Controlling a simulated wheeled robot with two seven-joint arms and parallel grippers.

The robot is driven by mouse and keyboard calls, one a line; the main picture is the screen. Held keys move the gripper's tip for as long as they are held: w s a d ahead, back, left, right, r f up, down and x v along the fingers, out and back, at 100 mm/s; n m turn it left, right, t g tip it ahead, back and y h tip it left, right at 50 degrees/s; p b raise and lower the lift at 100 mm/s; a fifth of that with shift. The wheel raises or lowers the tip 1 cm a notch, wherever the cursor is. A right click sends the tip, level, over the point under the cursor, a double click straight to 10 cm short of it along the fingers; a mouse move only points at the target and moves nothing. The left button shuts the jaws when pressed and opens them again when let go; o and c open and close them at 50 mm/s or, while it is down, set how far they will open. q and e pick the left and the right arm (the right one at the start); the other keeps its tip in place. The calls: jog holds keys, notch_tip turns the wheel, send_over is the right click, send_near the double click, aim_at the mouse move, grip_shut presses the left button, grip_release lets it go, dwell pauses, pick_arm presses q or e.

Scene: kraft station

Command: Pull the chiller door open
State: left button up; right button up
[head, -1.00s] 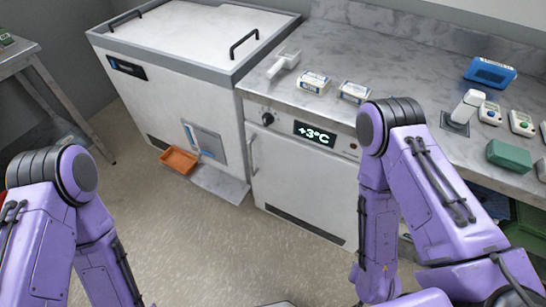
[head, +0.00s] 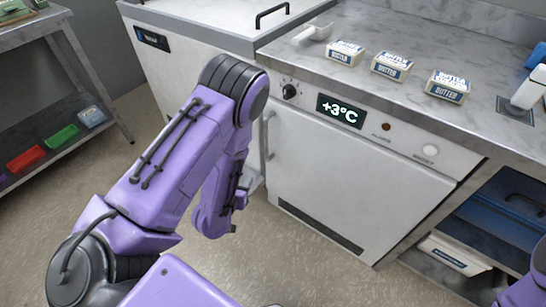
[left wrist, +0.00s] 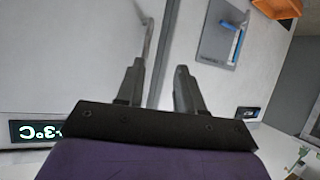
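The chiller (head: 350,175) stands under the counter in the head view, its white door shut below a +3°C display (head: 340,110). Its vertical bar handle (head: 267,136) is at the door's left edge, partly behind my left arm. In the left wrist view, the handle (left wrist: 148,38) is close to the tip of the left-hand finger, and the door (left wrist: 75,70) fills the left side. My left gripper (left wrist: 160,66) is open, its fingers apart with nothing clearly between them. Contact with the handle cannot be told. My right gripper is out of view.
A white chest freezer (head: 190,45) adjoins the chiller on the left. Several butter packs, one at the front (head: 447,86), and a white scoop (head: 312,34) lie on the counter (head: 400,35). The floor before the door is clear.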

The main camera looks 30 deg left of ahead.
aim_at(265, 138)
pick_arm(q)
jog(key=w+a+r+t+b, duration=0.1)
jog(key=w, duration=0.5)
jog(key=w+r+m+t+b, duration=0.1)
jog(key=w+t+b, duration=0.1)
jog(key=w, duration=0.4)
jog(key=w+a+r+m+t+h+b, duration=0.1)
jog(key=w+t+b, duration=0.1)
jog(key=w, duration=0.4)
jog(key=shift+w+a, duration=0.1)
jog(key=shift+a, duration=0.2)
grip_shut()
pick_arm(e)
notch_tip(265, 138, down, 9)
